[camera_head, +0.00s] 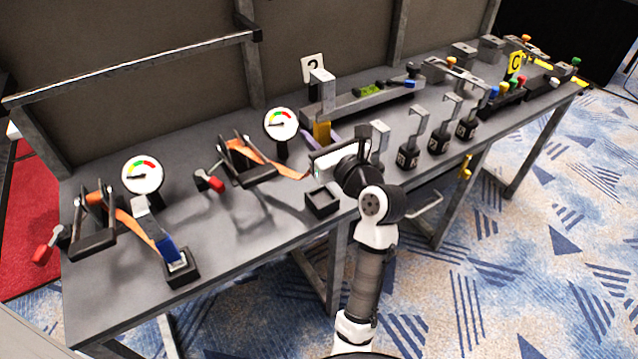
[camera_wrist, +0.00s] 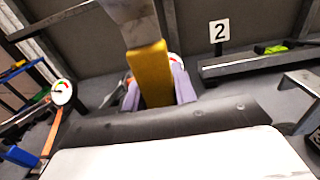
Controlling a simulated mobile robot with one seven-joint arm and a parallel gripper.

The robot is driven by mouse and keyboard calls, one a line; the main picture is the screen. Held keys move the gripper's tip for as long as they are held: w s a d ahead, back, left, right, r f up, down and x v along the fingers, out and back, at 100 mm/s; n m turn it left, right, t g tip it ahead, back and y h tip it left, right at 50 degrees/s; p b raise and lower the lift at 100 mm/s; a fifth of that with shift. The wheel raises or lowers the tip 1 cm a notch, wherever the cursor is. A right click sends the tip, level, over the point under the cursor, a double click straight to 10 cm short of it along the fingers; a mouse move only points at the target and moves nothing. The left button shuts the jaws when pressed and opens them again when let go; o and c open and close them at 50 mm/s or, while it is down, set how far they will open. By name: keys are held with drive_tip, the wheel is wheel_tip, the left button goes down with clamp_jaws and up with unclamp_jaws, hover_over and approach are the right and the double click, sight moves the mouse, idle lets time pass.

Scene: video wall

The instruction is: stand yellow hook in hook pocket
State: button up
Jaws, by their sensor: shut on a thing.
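The yellow hook (camera_head: 322,131) has a yellow grip and a grey metal bent top, and it is upright in the head view. In the wrist view its yellow grip (camera_wrist: 150,72) stands between the purple fingertips. My gripper (camera_head: 324,140) is shut on this grip and holds it above the table; its fingers also show in the wrist view (camera_wrist: 157,92). An empty black square pocket (camera_head: 322,200) sits near the table's front edge, below and apart from the hook. The hook's lower end is hidden by my gripper.
A blue hook (camera_head: 165,245) stands in another black pocket (camera_head: 181,272) at left. An orange strap (camera_head: 280,163) runs from the middle ratchet (camera_head: 247,165) towards my gripper. Round gauges (camera_head: 282,125) stand behind. Several grey hooks in black blocks (camera_head: 408,158) stand at right.

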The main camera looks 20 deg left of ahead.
wheel_tip(320, 180, down, 12)
drive_tip(key=shift+f+b, duration=0.25)
drive_tip(key=shift+b, duration=0.35)
drive_tip(key=shift+f, duration=0.2)
drive_tip(key=o, duration=0.9)
drive_tip(key=shift+r, duration=0.2)
drive_tip(key=b+v, duration=0.1)
drive_tip(key=v, duration=1.1)
drive_tip(key=shift+b, duration=0.3)
